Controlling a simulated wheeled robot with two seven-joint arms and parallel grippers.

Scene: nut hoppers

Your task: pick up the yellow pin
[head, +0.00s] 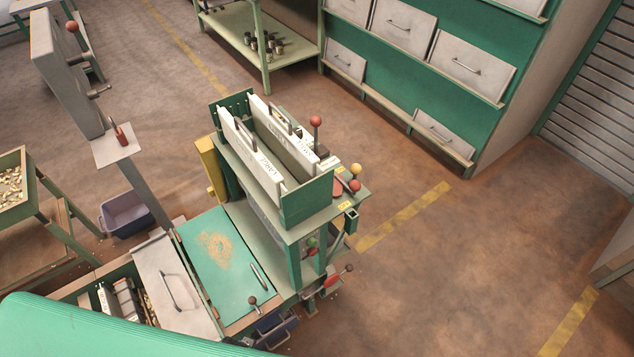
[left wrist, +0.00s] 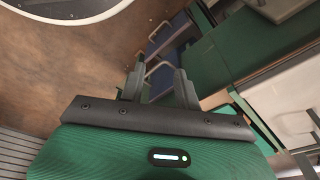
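A pin with a yellow ball knob (head: 355,169) stands at the right side of the green hopper machine (head: 305,205) in the head view, close to a red-knobbed pin (head: 355,186). The lower part of the yellow pin is hard to make out. My left gripper (left wrist: 160,70) shows in the left wrist view, its two fingers apart with nothing between them. The yellow pin cannot be made out in the left wrist view. Neither gripper can be made out in the head view, and my right gripper is in no view.
Another red-knobbed pin (head: 316,120) rises behind the hopper, and a green knob (head: 312,242) sits below. A green bench top (head: 215,255) with a grey lidded box (head: 175,290) lies in front. Blue bins (left wrist: 160,78) show beyond my left fingers. Floor to the right is clear.

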